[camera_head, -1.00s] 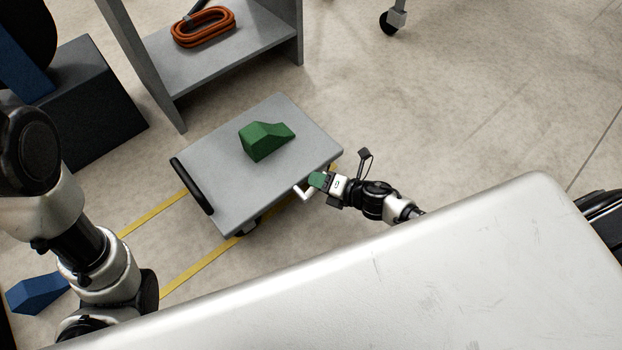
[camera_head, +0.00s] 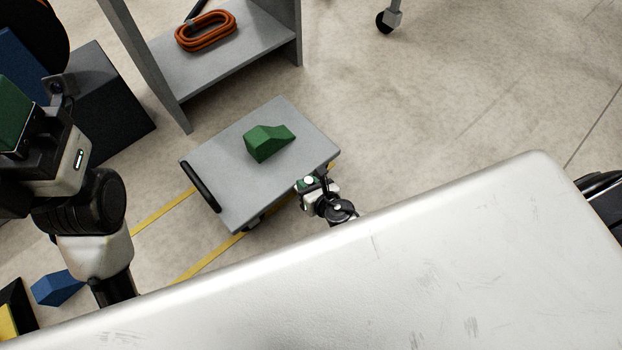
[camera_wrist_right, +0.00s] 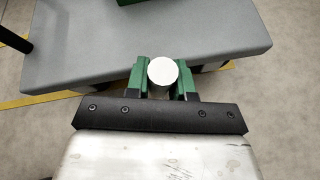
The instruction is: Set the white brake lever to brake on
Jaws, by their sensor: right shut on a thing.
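The white brake lever (camera_wrist_right: 163,71) shows end-on in the right wrist view as a round white end between green fingertips. It also shows as a small white spot in the head view (camera_head: 309,180), at the near side of the grey cart (camera_head: 225,195). My right gripper (camera_head: 306,183) is shut on the lever; its two fingers (camera_wrist_right: 163,80) flank it in the wrist view. The lever's lower part is hidden. My left gripper (camera_head: 14,115) is at the left edge of the head view, partly cut off; its jaw opening does not show.
A green block (camera_head: 268,142) lies on the cart, which has a black handle (camera_head: 201,187). A grey shelf (camera_head: 220,62) with a coiled orange hose (camera_head: 205,31) stands behind. A blue block (camera_head: 57,288) lies on the floor at left.

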